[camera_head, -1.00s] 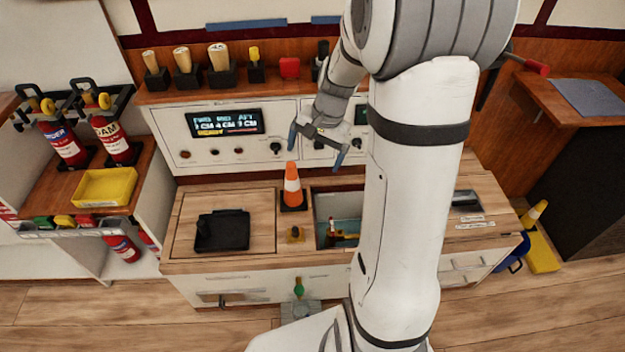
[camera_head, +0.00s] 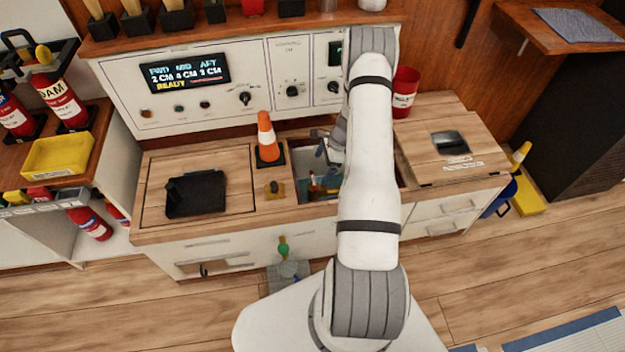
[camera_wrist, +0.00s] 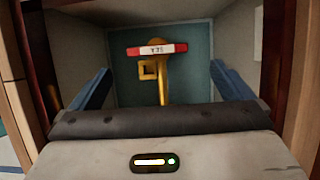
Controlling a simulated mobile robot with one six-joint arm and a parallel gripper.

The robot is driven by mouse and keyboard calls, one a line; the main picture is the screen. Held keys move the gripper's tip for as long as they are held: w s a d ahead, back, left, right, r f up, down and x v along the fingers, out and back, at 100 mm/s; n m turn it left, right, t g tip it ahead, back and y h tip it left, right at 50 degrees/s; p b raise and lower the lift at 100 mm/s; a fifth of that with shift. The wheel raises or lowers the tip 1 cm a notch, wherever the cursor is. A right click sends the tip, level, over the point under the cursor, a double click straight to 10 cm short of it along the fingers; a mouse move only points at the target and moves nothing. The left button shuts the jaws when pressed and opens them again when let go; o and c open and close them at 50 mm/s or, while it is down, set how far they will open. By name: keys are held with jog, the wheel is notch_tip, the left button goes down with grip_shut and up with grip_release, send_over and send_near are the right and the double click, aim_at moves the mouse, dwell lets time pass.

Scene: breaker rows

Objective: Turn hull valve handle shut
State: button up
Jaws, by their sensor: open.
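The hull valve handle (camera_wrist: 157,49), a bar with red ends and a white lettered middle, lies crosswise in the wrist view on a yellow stem (camera_wrist: 162,85). It sits inside an open well with a teal floor (camera_wrist: 120,75). My gripper (camera_wrist: 160,78) is open and points down into the well. Its two blue fingers stand left and right of the stem, apart from it, with the handle beyond them in the picture. In the head view, my arm partly hides the well (camera_head: 305,160), and the handle is too small to make out clearly.
An orange cone (camera_head: 267,138) stands just left of the well on the wooden counter. A small yellow-brown fitting (camera_head: 273,189) and a black tray (camera_head: 195,193) are further left. A panel with a display (camera_head: 185,73) rises behind. A red cup (camera_head: 404,92) stands to the right.

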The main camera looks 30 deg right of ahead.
aim_at(313, 179)
jog(key=b+x, duration=0.1)
jog(key=x, duration=0.6)
jog(key=shift+r, duration=0.1)
jog(key=shift+c, duration=0.4)
